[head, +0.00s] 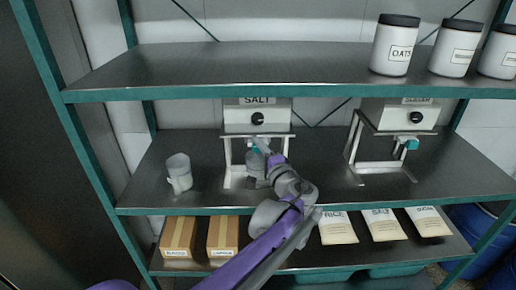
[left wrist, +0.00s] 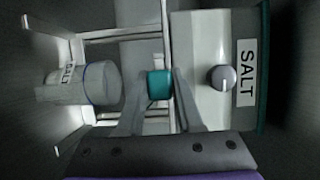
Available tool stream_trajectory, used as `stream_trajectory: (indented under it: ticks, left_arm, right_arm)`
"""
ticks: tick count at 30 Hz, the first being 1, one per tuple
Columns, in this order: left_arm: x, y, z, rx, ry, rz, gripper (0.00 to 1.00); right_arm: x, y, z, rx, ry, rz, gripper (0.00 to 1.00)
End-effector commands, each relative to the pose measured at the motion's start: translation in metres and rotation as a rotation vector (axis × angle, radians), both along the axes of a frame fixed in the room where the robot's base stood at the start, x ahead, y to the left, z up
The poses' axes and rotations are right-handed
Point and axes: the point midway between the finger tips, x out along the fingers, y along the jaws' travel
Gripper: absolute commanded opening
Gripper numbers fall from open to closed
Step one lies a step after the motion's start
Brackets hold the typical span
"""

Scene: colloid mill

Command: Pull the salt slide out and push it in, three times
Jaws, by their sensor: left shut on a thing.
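The salt dispenser (head: 257,117), a pale box with a dark knob and a SALT label, stands on a metal frame on the middle shelf. It also shows in the wrist view (left wrist: 208,100). My left gripper (head: 264,146) is at the front underside of the dispenser. In the wrist view, its two fingers (left wrist: 160,95) are shut on the teal handle of the salt slide (left wrist: 160,84). The arm partly hides the handle in the head view. A grey container with a SALT label (left wrist: 78,84) sits below the dispenser, within the frame. My right gripper is not visible.
A second dispenser (head: 398,115) with a teal handle (head: 412,145) stands to the right. A grey mug (head: 179,172) is at left on the middle shelf (head: 320,190). Jars (head: 394,46) stand above; boxes (head: 179,238) and bags (head: 337,228) lie below.

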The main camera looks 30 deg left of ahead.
Motion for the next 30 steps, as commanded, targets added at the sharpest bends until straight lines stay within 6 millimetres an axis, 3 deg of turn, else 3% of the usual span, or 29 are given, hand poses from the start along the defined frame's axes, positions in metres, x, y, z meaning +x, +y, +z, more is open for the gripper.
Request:
stream_trajectory:
  ticks: [15,24,30]
  left_arm:
    - [-0.001,-0.001,0.001,0.001,-0.001,-0.001,0.0]
    - [-0.037,-0.024,0.001,0.0,0.0,-0.003,0.0]
    - [-0.041,-0.026,0.0,0.001,0.0,0.0,0.0]
  right_arm:
    - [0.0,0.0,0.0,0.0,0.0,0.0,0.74]
    - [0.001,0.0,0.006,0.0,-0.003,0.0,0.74]
    - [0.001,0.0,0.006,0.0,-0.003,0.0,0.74]
